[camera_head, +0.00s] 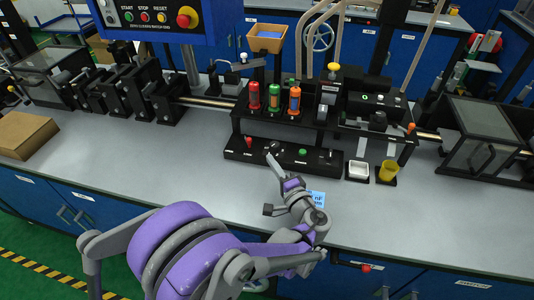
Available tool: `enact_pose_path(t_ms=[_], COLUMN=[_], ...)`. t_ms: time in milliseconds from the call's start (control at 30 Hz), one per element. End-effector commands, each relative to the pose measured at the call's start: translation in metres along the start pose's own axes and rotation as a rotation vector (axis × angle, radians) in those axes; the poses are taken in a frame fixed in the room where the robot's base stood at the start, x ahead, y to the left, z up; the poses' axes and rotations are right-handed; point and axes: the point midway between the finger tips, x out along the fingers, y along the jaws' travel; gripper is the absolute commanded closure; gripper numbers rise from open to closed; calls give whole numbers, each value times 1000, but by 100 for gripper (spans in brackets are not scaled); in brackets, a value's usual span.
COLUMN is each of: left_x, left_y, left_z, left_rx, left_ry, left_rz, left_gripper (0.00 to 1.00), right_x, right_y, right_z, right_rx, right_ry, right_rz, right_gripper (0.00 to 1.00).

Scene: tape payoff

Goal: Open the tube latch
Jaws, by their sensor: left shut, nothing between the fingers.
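My left gripper (273,152) reaches up over the bench from the lower centre, its fingers shut and empty near the front of the black fixture (300,129). A red tube (254,97), a green tube (274,96) and an orange tube (294,99) stand upright in that fixture, beyond the gripper. A black lever with a yellow knob (333,67) stands to their right. I cannot tell which part is the tube latch. Whether the gripper touches the fixture's base is too small to tell. My right gripper is not in view.
A white cup (358,170) and a yellow cup (388,171) stand right of the gripper. A cardboard box (24,135) is at the left. The grey bench top (150,170) is clear at front left.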

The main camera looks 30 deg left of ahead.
Motion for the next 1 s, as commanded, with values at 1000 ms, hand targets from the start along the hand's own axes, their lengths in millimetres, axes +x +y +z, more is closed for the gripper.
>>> enact_pose_path(t_ms=[1000], left_x=[90], left_y=[0], left_z=[1], left_rx=[0], left_ry=[0], left_rz=[0], left_gripper=[100], right_x=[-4], right_y=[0], right_z=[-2], right_rx=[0], right_ry=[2], right_rz=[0], right_gripper=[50])
